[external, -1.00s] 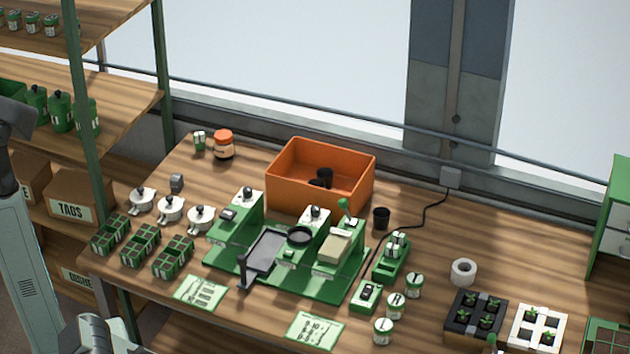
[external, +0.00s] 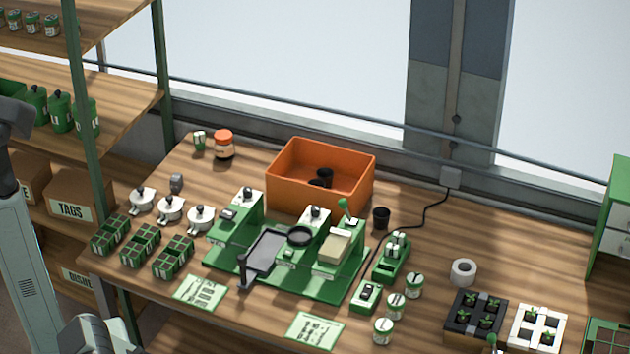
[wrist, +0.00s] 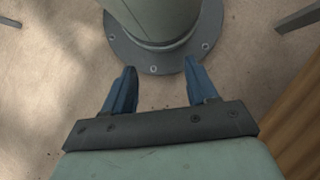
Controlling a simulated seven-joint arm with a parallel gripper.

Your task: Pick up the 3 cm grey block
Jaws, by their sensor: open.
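A small grey block (external: 176,182) stands on the wooden table near its left back edge, behind the white-lidded pots. It is small in the external view, so its exact size is hard to tell. My gripper (wrist: 160,72) shows in the wrist view with its two blue fingers apart and nothing between them. It points down at the floor by my own round base, away from the table top. The block does not show in the wrist view. The gripper's fingers do not show in the external view.
White-lidded pots (external: 170,209) and green seedling trays (external: 140,246) stand in front of the block. A green seeder machine (external: 285,283) fills the table's middle, with an orange bin (external: 300,190) behind it. An orange-lidded jar (external: 223,146) stands behind the block. Bare wood surrounds the block.

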